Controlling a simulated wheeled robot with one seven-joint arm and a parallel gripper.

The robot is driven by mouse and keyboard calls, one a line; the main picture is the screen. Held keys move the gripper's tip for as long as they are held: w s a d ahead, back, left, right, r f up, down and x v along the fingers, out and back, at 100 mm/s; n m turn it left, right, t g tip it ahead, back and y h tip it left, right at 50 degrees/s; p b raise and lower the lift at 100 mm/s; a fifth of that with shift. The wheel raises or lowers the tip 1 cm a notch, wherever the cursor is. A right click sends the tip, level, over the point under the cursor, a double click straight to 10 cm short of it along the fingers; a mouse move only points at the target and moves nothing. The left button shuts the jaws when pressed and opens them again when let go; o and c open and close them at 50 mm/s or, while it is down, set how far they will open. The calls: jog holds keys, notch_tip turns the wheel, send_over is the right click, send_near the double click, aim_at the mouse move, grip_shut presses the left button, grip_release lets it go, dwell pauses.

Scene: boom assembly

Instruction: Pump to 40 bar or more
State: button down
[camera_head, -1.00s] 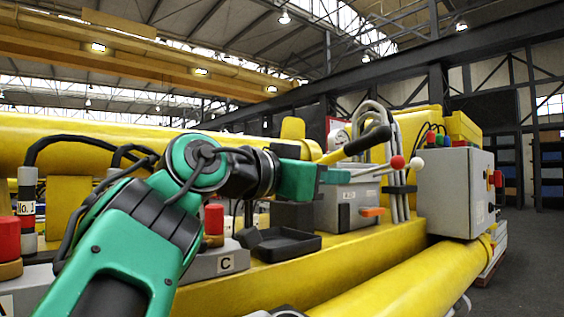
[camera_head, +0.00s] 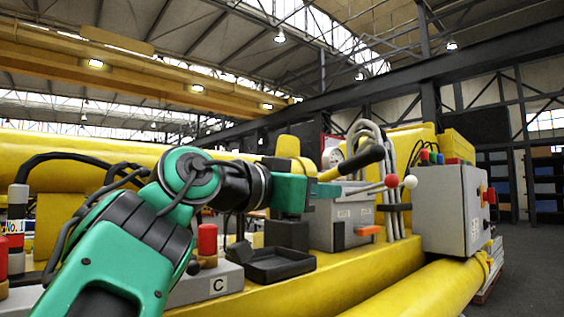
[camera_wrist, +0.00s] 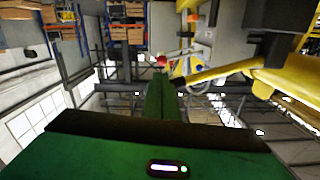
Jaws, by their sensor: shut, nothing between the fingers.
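The hand pump (camera_head: 355,218) is a grey box on the yellow boom. Its yellow lever with a black grip (camera_head: 362,159) slants up to the right. My gripper (camera_head: 338,191) is shut and empty, just below the lever in the head view; I cannot tell whether they touch. In the wrist view my shut green fingers (camera_wrist: 163,97) point away, with the yellow lever (camera_wrist: 215,73) to their right. A round gauge (camera_head: 332,159) stands behind the lever, partly hidden; its reading is too small to tell.
A red-ball lever (camera_head: 391,181) and a white-ball lever (camera_head: 410,182) stick out right of my gripper. Grey hoses (camera_head: 391,170) rise behind them. A grey control box (camera_head: 455,212) stands further right. A black tray (camera_head: 275,263) lies left of the pump.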

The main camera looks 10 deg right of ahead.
jog(key=w+a+r+n, duration=0.1)
jog(key=r+n, duration=0.1)
jog(key=r, duration=0.4)
jog(key=w+a+r+n, duration=0.1)
jog(key=w+r+n, duration=0.1)
jog(key=r, duration=0.5)
jog(key=shift+w+r+n, duration=0.25)
jog(key=shift+w+n, duration=0.05)
jog(key=shift+n, duration=0.2)
jog(key=shift+d, duration=0.1)
jog(key=w+d+f, duration=0.3)
jog(key=d+f, duration=0.1)
jog(key=d, duration=0.6)
jog(key=shift+w, duration=0.4)
jog(key=shift+f, duration=0.25)
